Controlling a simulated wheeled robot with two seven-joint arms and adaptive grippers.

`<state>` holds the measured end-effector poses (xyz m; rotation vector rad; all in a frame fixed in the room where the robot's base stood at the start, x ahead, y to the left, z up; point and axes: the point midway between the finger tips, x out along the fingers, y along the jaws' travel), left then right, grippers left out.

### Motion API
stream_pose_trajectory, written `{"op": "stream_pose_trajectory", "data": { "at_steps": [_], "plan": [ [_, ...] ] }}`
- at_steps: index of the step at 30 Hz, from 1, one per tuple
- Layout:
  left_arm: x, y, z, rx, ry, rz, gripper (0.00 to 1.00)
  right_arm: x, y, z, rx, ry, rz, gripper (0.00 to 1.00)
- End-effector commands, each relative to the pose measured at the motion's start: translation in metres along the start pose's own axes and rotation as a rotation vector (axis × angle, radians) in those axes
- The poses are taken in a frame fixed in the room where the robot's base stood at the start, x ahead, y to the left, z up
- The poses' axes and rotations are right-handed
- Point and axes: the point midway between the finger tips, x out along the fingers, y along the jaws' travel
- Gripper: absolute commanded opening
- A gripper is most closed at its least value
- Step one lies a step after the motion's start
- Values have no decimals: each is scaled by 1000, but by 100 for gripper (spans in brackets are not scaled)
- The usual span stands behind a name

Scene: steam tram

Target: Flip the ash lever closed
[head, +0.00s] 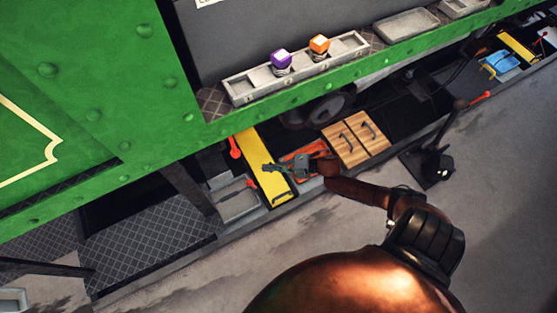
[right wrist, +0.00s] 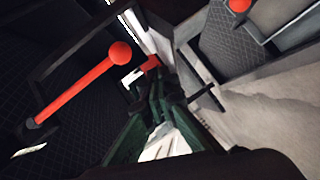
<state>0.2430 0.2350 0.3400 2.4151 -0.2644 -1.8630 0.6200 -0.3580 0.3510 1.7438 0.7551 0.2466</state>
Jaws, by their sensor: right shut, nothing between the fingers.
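Several red-tipped levers show, and I cannot tell which is the ash lever. In the head view, one red lever (head: 235,147) stands at the left of the yellow panel (head: 258,158), and a small red-tipped one (head: 252,183) is by the grey tray. My right gripper (head: 270,168) has green fingers, is shut and empty, and is over the yellow panel, right of both levers. In the right wrist view, a long red lever with a ball end (right wrist: 80,87) slants left of the shut fingers (right wrist: 163,85). A red piece (right wrist: 150,63) is just beyond the fingertips. My left gripper is not in view.
The green tram side (head: 110,90) overhangs the low bay. A grey tray (head: 236,204), wooden drawers (head: 355,139) and an orange object (head: 304,152) are near the gripper. A ledge tray (head: 240,90) holds purple and orange cubes. The floor in front (head: 190,275) is clear.

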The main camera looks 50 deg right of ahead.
Motion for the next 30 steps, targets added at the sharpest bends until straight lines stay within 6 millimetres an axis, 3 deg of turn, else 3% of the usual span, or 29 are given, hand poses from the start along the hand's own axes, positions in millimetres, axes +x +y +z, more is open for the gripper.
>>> {"op": "stream_pose_trajectory", "data": {
  "at_steps": [3, 9, 26, 30],
  "plan": [
    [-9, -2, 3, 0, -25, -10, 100, -16, -4, 2, -1, -1, 0, 0],
    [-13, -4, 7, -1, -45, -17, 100, -28, -9, 3, 0, -1, 1, 0],
    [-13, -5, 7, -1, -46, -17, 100, -29, -10, 3, 1, -3, 1, 0],
    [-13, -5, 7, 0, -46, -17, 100, -28, -18, -2, 36, -31, -3, 0]
  ]
}}
